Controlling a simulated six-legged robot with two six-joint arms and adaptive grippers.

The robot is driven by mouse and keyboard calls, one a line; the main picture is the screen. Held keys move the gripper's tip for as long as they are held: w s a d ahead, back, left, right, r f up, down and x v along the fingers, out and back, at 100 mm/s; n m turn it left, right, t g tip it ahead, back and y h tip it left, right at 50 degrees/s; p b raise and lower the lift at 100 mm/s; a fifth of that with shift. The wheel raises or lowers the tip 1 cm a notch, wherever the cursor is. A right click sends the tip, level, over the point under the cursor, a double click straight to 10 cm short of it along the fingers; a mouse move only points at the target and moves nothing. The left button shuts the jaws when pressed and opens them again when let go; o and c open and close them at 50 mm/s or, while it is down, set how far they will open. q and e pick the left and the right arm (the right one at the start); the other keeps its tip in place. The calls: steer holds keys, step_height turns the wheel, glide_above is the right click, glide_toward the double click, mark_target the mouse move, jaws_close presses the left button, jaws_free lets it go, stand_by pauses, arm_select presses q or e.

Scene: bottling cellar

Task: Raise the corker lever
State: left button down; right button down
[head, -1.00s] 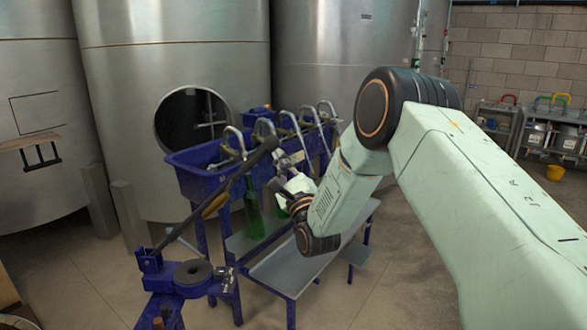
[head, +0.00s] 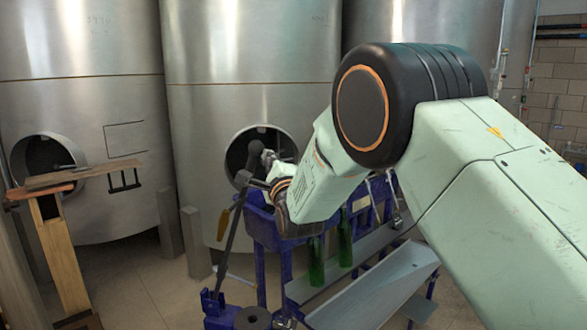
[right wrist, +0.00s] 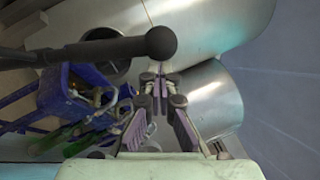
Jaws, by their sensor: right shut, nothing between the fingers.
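The corker lever (head: 233,222) is a dark bar with a round black knob (head: 255,147) at its top. It stands steeply, leaning a little right, on the blue corker base (head: 218,310) at the lower edge of the head view. My right gripper (head: 267,160) is shut and empty beside the lever's upper end. In the right wrist view the lever (right wrist: 85,50) crosses from the left, its knob (right wrist: 161,43) just beyond my fingertips (right wrist: 160,82). I cannot tell whether they touch. My left gripper is out of view.
A blue filler (head: 268,232) stands behind my right arm, with green bottles (head: 317,262) and a grey shelf (head: 375,292). Steel tanks (head: 250,60) line the back. A wooden stand (head: 60,250) is at left. Floor shows between stand and corker.

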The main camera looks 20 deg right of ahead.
steer(key=w+a+r+n, duration=0.1)
steer(key=w+a+r, duration=0.1)
steer(key=w+a, duration=0.2)
steer(key=w+a+r+p, duration=0.1)
steer(key=w+a, duration=0.4)
steer(key=a, duration=0.6)
steer(key=shift+a+r+n+g+y, duration=0.25)
steer(key=shift+r+n+g+y, duration=0.15)
steer(key=shift+r, duration=0.2)
steer(key=shift+w+a, duration=0.1)
steer(key=shift+a, duration=0.05)
steer(key=shift+d+f, duration=0.15)
steer(key=shift+d, duration=0.05)
